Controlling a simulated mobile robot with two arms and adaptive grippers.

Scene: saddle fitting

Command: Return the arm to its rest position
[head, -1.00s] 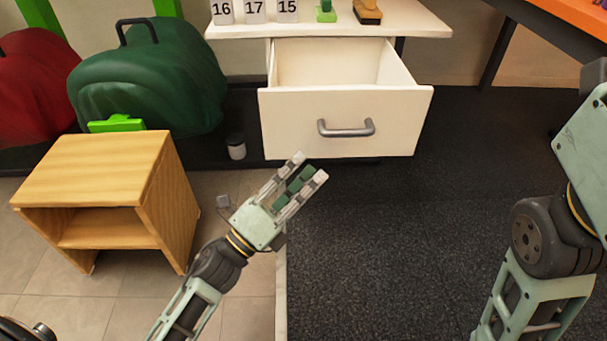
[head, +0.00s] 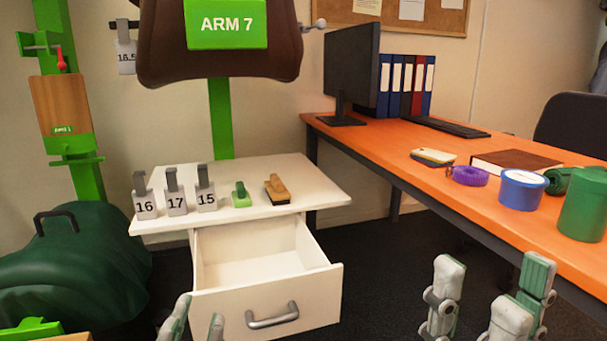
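My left gripper (head: 195,322) shows only by its fingertips at the bottom edge of the head view, just in front of the open drawer's left side. The tips stand apart with nothing seen between them. The rest of that arm is out of frame. My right gripper (head: 492,298) is at the bottom right, in front of the orange desk. Its pale green and grey fingers point up and are spread apart, with nothing seen between them. Its palm and arm are out of frame.
A white drawer (head: 266,304) stands open under a white top (head: 315,196) bearing numbered tags, a green piece and a brush. The orange desk (head: 400,155) runs along the right. A green bag (head: 75,265) lies left. A brown saddle (head: 160,55) hangs behind an ARM 7 sign.

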